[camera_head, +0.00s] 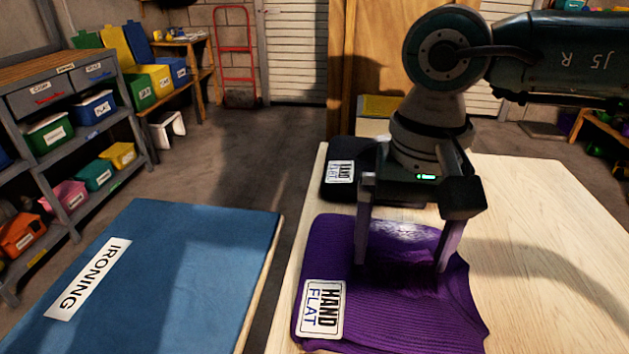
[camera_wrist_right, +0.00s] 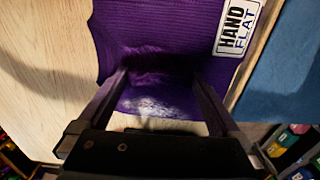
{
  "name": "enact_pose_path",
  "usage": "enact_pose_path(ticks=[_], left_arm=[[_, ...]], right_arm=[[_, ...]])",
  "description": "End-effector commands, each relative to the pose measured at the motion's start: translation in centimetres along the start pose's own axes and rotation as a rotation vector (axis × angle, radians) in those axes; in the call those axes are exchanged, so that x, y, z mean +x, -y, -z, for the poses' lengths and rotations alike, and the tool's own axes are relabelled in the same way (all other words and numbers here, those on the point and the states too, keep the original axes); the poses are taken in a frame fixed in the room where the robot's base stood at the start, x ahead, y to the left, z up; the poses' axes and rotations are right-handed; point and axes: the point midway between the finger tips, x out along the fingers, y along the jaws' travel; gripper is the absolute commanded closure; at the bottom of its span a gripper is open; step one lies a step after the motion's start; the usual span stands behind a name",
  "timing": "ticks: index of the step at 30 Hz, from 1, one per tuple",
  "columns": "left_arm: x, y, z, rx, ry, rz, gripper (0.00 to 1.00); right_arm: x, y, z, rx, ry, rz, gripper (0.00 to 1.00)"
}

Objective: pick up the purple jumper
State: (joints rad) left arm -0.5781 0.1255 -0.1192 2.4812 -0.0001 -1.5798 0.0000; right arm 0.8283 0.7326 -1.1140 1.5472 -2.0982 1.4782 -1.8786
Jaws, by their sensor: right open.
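The purple jumper (camera_head: 420,305) lies folded flat on the light wooden table, with a white "HAND FLAT" label (camera_head: 322,310) on its front left corner. My right gripper (camera_head: 402,266) is over the jumper, pointing down, with its two fingers spread wide. The fingertips are at or just above the fabric; I cannot tell whether they touch it. In the right wrist view the jumper (camera_wrist_right: 160,45) spans the space between the fingers (camera_wrist_right: 160,75), and nothing is pinched. My left gripper does not show.
A dark folded item (camera_head: 340,190) with a similar label lies behind the jumper, partly hidden by my gripper. A blue board marked "IRONING" (camera_head: 190,260) stands to the left across a gap. The wooden table (camera_head: 560,260) is bare on the right. Shelves with coloured bins (camera_head: 70,130) stand far left.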

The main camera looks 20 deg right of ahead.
Motion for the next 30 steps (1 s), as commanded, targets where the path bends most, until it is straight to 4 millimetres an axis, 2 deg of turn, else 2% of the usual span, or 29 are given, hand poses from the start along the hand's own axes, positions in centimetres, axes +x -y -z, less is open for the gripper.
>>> enact_pose_path(ticks=[2, 27, 28, 30], left_arm=[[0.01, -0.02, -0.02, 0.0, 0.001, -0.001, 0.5], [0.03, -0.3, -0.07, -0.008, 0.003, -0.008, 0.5], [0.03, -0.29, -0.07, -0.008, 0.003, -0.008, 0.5], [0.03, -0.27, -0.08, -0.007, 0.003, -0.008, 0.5]], right_arm=[[-0.03, 0.01, 0.0, 0.0, 0.0, 0.0, 0.02], [-0.11, 0.02, 0.02, 0.0, 0.0, 0.001, 0.97], [-0.11, 0.03, 0.02, 0.0, 0.0, 0.001, 1.0], [-0.11, 0.03, 0.02, 0.0, 0.0, 0.001, 1.0]])
